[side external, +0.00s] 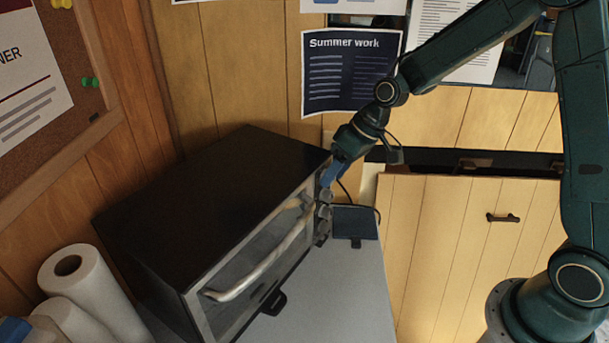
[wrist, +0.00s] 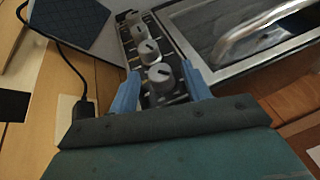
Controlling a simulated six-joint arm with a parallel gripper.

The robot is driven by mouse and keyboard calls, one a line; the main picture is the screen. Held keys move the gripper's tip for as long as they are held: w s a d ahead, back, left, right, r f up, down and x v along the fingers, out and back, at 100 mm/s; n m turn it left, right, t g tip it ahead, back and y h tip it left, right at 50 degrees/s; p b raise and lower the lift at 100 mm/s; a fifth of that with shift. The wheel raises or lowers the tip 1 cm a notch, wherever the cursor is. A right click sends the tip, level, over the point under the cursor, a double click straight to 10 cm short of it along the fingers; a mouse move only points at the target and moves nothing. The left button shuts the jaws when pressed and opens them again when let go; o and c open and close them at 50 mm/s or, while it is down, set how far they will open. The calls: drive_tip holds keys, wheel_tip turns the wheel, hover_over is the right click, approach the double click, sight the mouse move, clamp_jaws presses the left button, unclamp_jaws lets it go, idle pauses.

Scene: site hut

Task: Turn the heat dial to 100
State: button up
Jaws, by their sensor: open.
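The toaster oven (side external: 215,190) is black with a glass door and a metal handle (side external: 262,268). Its control panel at the right end carries a column of grey dials, and the wrist view shows a near dial (wrist: 160,77), a middle dial (wrist: 149,50) and a far dial (wrist: 135,22). Which one is the heat dial, and its numbers, cannot be read. My gripper (side external: 330,178) is at the upper end of the panel. In the wrist view its blue fingers (wrist: 160,72) are open, one on each side of the near dial; contact cannot be told.
A dark blue pad (side external: 355,223) lies on the grey counter (side external: 350,285) beside the oven. A black cable (wrist: 65,65) with a plug runs close to my gripper. White paper rolls (side external: 90,285) stand left of the oven. A wooden wall with posters is behind.

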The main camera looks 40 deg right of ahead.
drive_tip(key=c, duration=1)
drive_tip(key=shift+a+h, duration=0.15)
drive_tip(key=shift+h, duration=0.25)
drive_tip(key=shift+s+a+n+t+h, duration=0.15)
drive_tip(key=shift+n+t+h, duration=0.1)
drive_tip(key=shift+h, duration=0.4)
drive_tip(key=shift+w+a+n+t+h, duration=0.15)
drive_tip(key=shift+t+h, duration=0.1)
drive_tip(key=shift+h, duration=0.4)
drive_tip(key=shift+s+t+h, duration=0.1)
drive_tip(key=shift+t+h, duration=0.2)
drive_tip(key=shift+h, duration=0.7)
drive_tip(key=o, duration=1)
